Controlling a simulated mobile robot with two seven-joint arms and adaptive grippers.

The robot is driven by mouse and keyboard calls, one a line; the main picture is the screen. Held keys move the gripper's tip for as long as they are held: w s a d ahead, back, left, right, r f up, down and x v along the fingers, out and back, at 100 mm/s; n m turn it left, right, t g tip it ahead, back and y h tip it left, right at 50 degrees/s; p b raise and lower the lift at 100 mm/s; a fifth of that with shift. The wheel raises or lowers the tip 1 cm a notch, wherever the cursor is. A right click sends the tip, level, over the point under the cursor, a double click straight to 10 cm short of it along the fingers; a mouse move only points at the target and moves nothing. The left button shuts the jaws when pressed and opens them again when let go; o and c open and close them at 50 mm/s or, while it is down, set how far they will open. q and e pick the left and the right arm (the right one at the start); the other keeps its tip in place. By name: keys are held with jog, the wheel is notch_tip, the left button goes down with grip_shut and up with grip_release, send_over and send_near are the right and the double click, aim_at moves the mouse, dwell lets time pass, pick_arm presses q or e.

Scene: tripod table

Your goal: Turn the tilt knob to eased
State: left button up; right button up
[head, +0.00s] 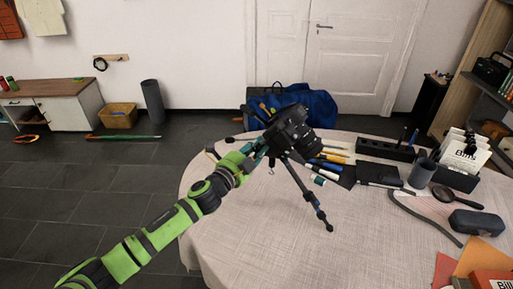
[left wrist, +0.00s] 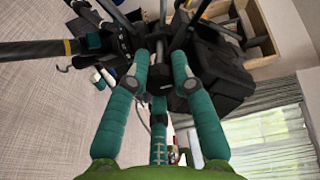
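A black camera (head: 290,130) sits on a dark tripod (head: 311,198) on the round table, and one tripod leg slants down to the right. My left gripper (head: 264,151) is at the tripod head, just below and left of the camera. In the left wrist view, the teal fingers of my left gripper (left wrist: 160,68) stand on both sides of a small dark knob-like part (left wrist: 158,82). I cannot tell whether the fingers press on it. The knob's setting and any marks are not readable. My right gripper is in neither view.
The round table (head: 270,245) has a clear front left area. Pens and markers (head: 331,158), a black organizer (head: 385,150), a grey cup (head: 421,173), a strap (head: 425,220) and a dark case (head: 476,222) lie to the right. A blue bag (head: 310,106) is behind.

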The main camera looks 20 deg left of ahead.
pick_arm(q)
jog(key=shift+o, duration=0.3)
jog(key=shift+s, duration=0.15)
jog(key=v, duration=1.1)
jog(key=shift+s, duration=0.4)
jog(key=shift+a, duration=0.1)
